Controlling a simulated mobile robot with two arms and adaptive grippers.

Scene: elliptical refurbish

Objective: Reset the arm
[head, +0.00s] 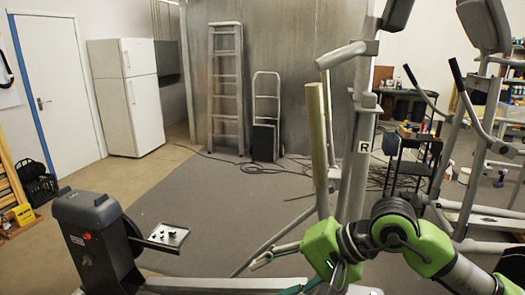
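A grey and green robot arm (395,225), mine, reaches in from the lower right. Its green end (325,245) is low at the centre, in front of the elliptical machine's frame. The elliptical's upright arm (317,140) has a long tan grip and stands tilted slightly beside the grey post (357,165) marked "R". My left arm and gripper are not in view.
The elliptical's dark housing (95,240) stands at the lower left. A small tray (168,236) with several dark bits sits beside it. Cables (235,155) lie behind. Grey floor at centre left is clear.

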